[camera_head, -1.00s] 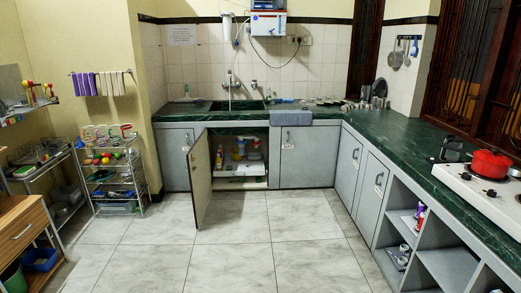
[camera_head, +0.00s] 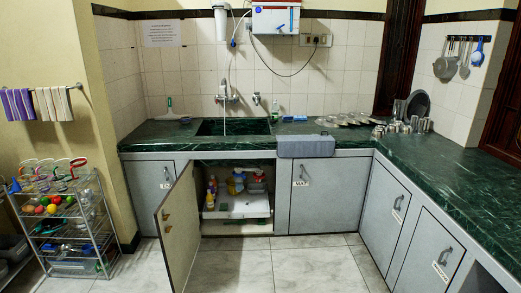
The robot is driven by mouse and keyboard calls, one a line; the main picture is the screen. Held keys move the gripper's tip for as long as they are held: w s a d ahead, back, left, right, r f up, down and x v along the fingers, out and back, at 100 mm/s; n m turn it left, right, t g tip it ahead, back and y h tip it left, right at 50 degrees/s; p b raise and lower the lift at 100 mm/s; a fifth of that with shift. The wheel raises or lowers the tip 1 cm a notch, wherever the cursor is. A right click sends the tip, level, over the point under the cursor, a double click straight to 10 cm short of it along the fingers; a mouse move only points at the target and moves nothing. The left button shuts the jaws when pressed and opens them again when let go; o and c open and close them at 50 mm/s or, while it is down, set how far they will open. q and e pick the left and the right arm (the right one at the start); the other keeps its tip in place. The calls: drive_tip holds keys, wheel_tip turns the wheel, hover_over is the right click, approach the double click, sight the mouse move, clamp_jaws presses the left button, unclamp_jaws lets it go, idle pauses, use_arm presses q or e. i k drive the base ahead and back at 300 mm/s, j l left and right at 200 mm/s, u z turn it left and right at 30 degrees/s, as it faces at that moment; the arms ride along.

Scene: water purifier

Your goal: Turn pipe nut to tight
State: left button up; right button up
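A white water purifier (camera_head: 276,19) hangs on the tiled wall above the counter. A white cylindrical filter (camera_head: 221,22) hangs to its left, with a thin pipe running down from it. The pipe nut is too small to make out. A wall tap (camera_head: 227,99) is above the sink (camera_head: 232,127), and the thin pipe reaches down to it. Neither of my grippers is in view.
The cabinet door (camera_head: 178,228) under the sink stands open into the room, and bottles (camera_head: 236,182) are inside. The green counter (camera_head: 440,165) runs along the back and right. A wire rack (camera_head: 65,225) stands at the left. Tiled floor (camera_head: 315,268) is free ahead.

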sight(255, 177)
drive_tip(key=i+l, duration=0.1)
drive_tip(key=i, duration=2.1)
drive_tip(key=j+u, duration=0.05)
drive_tip(key=j, duration=0.05)
